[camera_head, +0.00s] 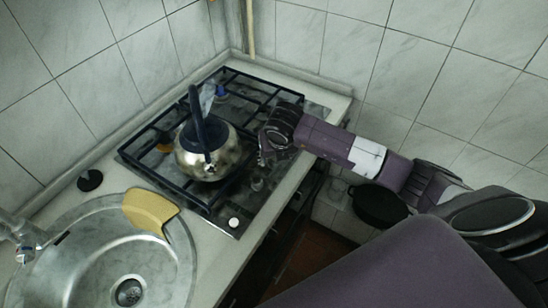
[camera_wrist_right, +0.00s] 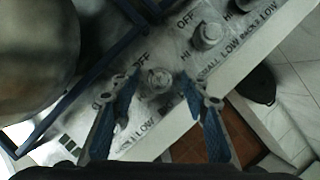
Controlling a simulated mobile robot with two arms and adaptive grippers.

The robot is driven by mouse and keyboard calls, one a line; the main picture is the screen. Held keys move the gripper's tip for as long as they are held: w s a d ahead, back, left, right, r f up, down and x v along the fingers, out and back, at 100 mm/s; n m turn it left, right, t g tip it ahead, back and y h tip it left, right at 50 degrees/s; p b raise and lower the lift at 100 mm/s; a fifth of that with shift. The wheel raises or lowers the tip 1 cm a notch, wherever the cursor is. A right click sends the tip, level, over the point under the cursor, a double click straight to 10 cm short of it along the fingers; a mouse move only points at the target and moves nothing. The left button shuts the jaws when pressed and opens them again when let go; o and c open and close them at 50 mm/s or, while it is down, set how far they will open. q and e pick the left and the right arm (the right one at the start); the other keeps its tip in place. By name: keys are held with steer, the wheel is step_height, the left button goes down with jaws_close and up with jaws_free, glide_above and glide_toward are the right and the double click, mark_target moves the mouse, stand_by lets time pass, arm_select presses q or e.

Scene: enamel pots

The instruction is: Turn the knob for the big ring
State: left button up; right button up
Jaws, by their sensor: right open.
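The stove's control panel (camera_wrist_right: 80,133) carries several metal knobs. In the right wrist view a round knob (camera_wrist_right: 159,80) lies between the fingertips of my right gripper (camera_wrist_right: 160,88); the fingers are apart, one on each side, and I cannot tell if they touch it. A second knob (camera_wrist_right: 207,36) stands farther up, with OFF, HI and LOW printed around it. In the head view my right gripper (camera_head: 263,160) is over the stove's right edge, pointing down. A knob (camera_head: 234,222) shows nearer the sink. I cannot tell which knob serves the big ring. My left gripper is out of view.
A metal kettle (camera_head: 194,164) with a dark blue handle stands on the black grate (camera_head: 255,88), left of my gripper. A steel sink (camera_head: 60,275) with a yellow cloth-like piece (camera_head: 148,210) lies nearer. A dark pan (camera_head: 377,204) is low at the right. Tiled walls close the back.

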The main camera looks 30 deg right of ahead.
steer(key=shift+r, duration=0.15)
steer(key=v, duration=1.1)
steer(key=shift+s+r, duration=0.2)
steer(key=shift+r, duration=0.15)
